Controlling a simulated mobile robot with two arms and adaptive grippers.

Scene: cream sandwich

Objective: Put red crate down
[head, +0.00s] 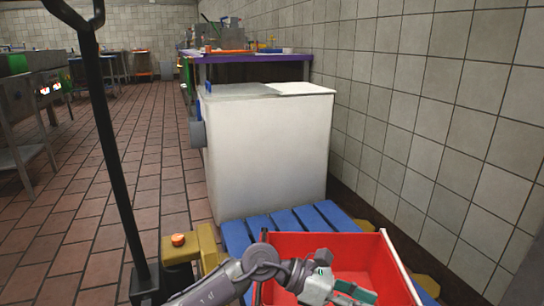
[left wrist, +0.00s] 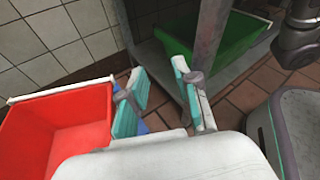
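The red crate (head: 320,246) is at the bottom right of the head view, over the blue pallet (head: 237,238). The part of its inside that shows is empty, and its near side is cut off by the frame. The crate also shows at the left of the left wrist view (left wrist: 58,122). My left gripper (head: 338,285) is in front of the crate in the head view. In the left wrist view its teal-padded fingers (left wrist: 160,68) are spread apart with nothing between them, just right of the crate. Whether they touch it is unclear. My right gripper is out of view.
A large white box (head: 268,150) stands behind the crate, near the tiled wall on the right. A yellow pallet truck (head: 190,252) with a black handle is at the left. A green crate (left wrist: 215,40) sits on a low shelf in the left wrist view. The tiled floor at left is mostly clear.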

